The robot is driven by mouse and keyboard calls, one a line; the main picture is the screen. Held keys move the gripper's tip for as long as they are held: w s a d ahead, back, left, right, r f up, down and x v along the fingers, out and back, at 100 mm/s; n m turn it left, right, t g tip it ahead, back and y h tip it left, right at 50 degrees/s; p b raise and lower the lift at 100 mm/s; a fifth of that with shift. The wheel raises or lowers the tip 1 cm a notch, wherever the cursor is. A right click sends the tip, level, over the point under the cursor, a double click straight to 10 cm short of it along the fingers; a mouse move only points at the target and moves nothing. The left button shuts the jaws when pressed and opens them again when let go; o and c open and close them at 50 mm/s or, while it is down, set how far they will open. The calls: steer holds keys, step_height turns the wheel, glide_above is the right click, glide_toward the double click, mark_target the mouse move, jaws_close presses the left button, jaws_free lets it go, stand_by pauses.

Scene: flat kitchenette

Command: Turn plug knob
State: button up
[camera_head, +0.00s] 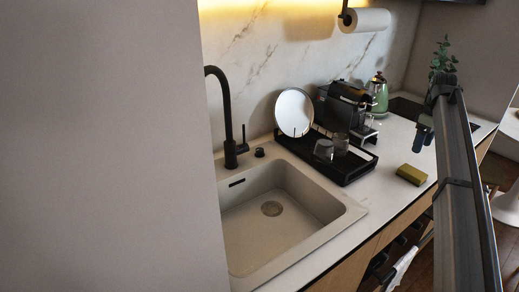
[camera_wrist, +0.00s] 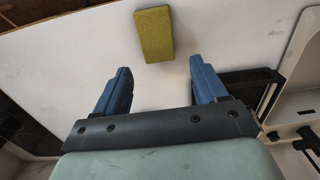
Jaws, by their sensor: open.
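The plug knob (camera_head: 259,152) is a small dark round knob on the counter behind the sink, right of the black faucet (camera_head: 230,125) in the head view. My gripper (camera_head: 424,136) is far to the right of the knob, above the counter. In the wrist view my gripper (camera_wrist: 160,68) has its two blue fingers apart with nothing between them. A dark fitting (camera_wrist: 308,140) shows at the lower right there; I cannot tell whether it is the knob or the faucet.
A yellow-green sponge (camera_head: 412,174) lies on the counter, also beyond my fingertips in the wrist view (camera_wrist: 154,35). The sink basin is empty.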

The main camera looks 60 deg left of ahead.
steer(key=s+a+n, duration=0.1)
steer(key=s+a, duration=0.5)
steer(key=a, duration=0.2)
steer(key=s+a+n, duration=0.1)
steer(key=s+a, duration=0.6)
steer(key=a, duration=0.1)
steer(key=s+a+n, duration=0.1)
steer(key=s+a, duration=0.6)
steer(key=a, duration=0.2)
steer(key=shift+r+n, duration=0.3)
steer(key=shift+c, duration=0.8)
steer(key=s+a+r+n, duration=0.1)
steer(key=s+a+n, duration=0.1)
steer(key=s+a, duration=1.1)
steer(key=r+m, duration=0.1)
steer(key=m, duration=1.4)
glide_above(260, 149)
step_height(260, 149, down, 14)
steer(key=shift+s+r, duration=0.1)
steer(key=shift+r, duration=0.05)
steer(key=shift+c, duration=0.3)
steer(key=c, duration=1)
